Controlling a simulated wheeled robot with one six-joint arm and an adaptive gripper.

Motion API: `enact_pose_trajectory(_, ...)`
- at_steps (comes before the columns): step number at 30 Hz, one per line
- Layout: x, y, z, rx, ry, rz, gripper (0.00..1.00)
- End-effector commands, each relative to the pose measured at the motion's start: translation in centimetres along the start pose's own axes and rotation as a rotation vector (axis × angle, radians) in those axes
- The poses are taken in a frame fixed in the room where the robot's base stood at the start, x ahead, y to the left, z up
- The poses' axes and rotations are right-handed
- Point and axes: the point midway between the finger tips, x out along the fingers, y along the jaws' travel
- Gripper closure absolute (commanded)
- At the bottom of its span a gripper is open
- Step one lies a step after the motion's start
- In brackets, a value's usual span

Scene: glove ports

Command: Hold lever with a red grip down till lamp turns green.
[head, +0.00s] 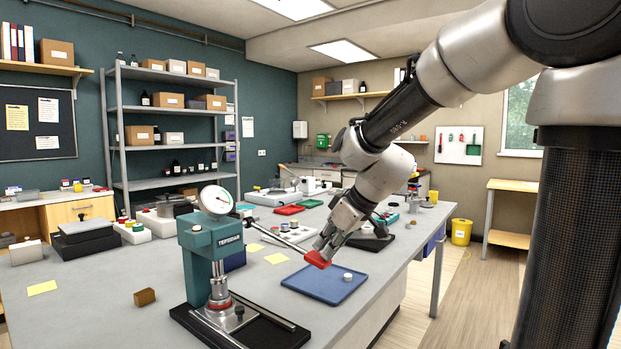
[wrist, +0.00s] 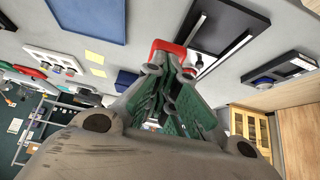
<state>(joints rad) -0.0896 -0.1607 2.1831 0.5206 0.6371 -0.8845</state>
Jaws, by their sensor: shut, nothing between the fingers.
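A teal bench press (head: 198,262) with a round dial (head: 216,200) on top stands on a black base at the table's front. A thin metal lever runs from its head to the right and ends in a red grip (head: 317,260). My gripper (head: 324,247) is shut and empty, with its fingertips right at the red grip, seemingly touching it from above. In the wrist view the red grip (wrist: 168,47) shows just beyond the closed fingertips (wrist: 170,66), which hide part of it. I cannot make out a lit lamp in either view.
A blue tray (head: 318,291) with a small white piece lies below the grip. A brown block (head: 145,297) and yellow notes (head: 276,258) lie on the grey table. Other bench devices stand further back.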

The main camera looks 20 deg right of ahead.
Motion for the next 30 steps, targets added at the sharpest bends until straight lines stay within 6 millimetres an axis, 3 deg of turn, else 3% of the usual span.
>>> enact_pose_trajectory(9, 2.5, -0.1, 1.7, 0.001, -0.007, -0.004, 1.00)
enact_pose_trajectory(30, 3.0, -0.2, 2.0, 0.003, -0.013, -0.008, 1.00)
